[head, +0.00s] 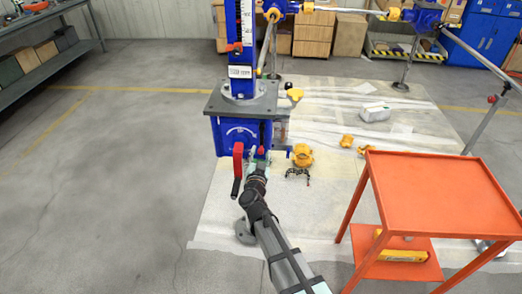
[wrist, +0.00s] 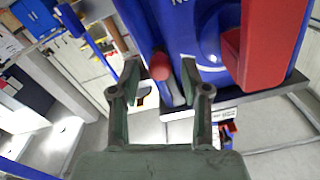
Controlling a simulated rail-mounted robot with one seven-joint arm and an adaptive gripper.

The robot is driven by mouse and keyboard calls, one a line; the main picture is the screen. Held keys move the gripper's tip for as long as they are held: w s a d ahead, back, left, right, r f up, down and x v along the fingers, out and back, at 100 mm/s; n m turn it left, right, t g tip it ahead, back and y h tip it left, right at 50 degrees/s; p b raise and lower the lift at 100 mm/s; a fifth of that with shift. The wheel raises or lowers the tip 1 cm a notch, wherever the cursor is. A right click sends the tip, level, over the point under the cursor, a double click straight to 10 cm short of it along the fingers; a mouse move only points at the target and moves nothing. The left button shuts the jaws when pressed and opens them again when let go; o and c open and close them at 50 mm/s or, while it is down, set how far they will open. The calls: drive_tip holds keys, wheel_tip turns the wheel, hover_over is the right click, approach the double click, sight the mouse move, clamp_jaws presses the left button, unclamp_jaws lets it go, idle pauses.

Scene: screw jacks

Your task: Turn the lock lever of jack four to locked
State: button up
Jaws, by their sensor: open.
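A blue screw jack (head: 231,136) stands at the centre of the head view, with a grey plate on top and a label too small to read. On its front are a large red handle (head: 238,165) and a small red-tipped lever (head: 261,152). In the wrist view the lever's round red knob (wrist: 160,66) shows between the fingertips, its stem running down from it; I cannot tell whether the fingers touch it. The red handle (wrist: 266,45) is close on the right. My gripper (wrist: 160,75) is open, and is mostly hidden behind my arm in the head view.
An orange cart (head: 435,190) stands at the right. Yellow clamps (head: 302,155) and a grey-white box (head: 375,112) lie on the pale floor sheet (head: 330,218). Metal pipes run behind and to the right of the jack. The floor at the left is clear.

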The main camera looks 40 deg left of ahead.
drive_tip(key=shift+x, duration=0.95)
clamp_jaws()
drive_tip(key=shift+r, duration=0.1)
